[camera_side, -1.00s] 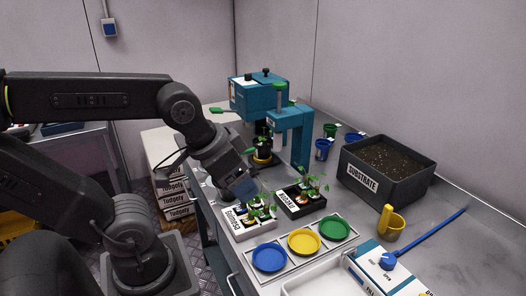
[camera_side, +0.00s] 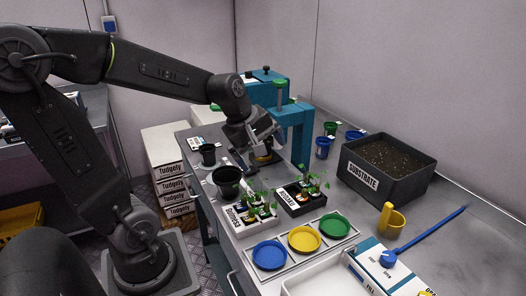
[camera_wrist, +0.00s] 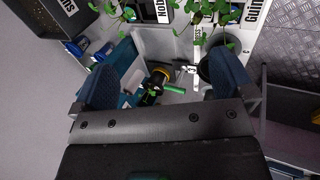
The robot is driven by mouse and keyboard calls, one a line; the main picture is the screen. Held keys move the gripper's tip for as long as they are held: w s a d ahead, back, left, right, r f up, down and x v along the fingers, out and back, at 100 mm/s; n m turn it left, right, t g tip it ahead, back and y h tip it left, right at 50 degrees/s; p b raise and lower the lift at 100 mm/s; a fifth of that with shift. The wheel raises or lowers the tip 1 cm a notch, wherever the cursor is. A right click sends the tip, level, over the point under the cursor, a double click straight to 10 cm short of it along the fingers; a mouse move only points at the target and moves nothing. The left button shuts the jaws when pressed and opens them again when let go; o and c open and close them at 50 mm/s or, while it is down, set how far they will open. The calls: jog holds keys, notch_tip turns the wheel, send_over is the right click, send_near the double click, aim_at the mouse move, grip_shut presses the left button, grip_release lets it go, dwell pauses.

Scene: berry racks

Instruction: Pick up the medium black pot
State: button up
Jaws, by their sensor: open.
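Two black pots stand on the left side of the table in the side view. The nearer pot (camera_side: 227,182) looks larger and is beside the white seedling tray; the farther pot (camera_side: 208,154) looks smaller. I cannot tell for sure which is the medium one. My gripper (camera_side: 266,142) is above the table to the right of both pots, in front of the teal machine. In the wrist view its blue fingers (camera_wrist: 165,82) are wide apart with nothing gripped. A dark pot (camera_wrist: 221,62) shows there near the right finger, partly hidden by it.
The teal machine (camera_side: 299,118) with a yellow-ringed base stands right behind my gripper. A white seedling tray (camera_side: 238,222) and a black one (camera_side: 292,207) stand in front. A substrate box (camera_side: 400,194) is at the right. Blue, yellow and green dishes line the front.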

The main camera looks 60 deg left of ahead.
jog(key=w+a+f+n, duration=0.2)
jog(key=a+f+n, duration=0.3)
jog(key=a+n, duration=0.75)
jog(key=n+y, duration=0.1)
jog(key=n, duration=0.8)
send_near(265, 142)
jog(key=shift+g, duration=0.3)
jog(key=x, duration=0.4)
jog(key=a+x, duration=0.1)
jog(key=x, duration=0.1)
jog(key=shift+w+a, duration=0.1)
jog(key=shift+w, duration=0.35)
jog(key=x, duration=0.5)
jog(key=shift+s, duration=0.1)
jog(key=shift+c, duration=0.4)
jog(key=c, duration=0.9)
jog(key=shift+o, duration=0.2)
